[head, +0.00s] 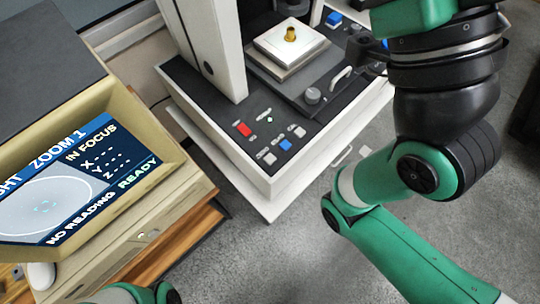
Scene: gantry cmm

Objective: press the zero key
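The control panel (240,136) is the dark front face of the measuring machine's base. The labels are too small to read, so I cannot tell which key is zero. My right arm passes to the right of the panel, apart from the keys, and I cannot make out its gripper. Only a bit of my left arm shows at the bottom edge; its gripper is out of view.
A brass part (290,34) stands on a white stage (289,45) behind the panel. A knob (313,95) and a pale handle (341,76) are at right. A monitor (60,190) at left reads "NO READING" and "READY". The space above the keys is clear.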

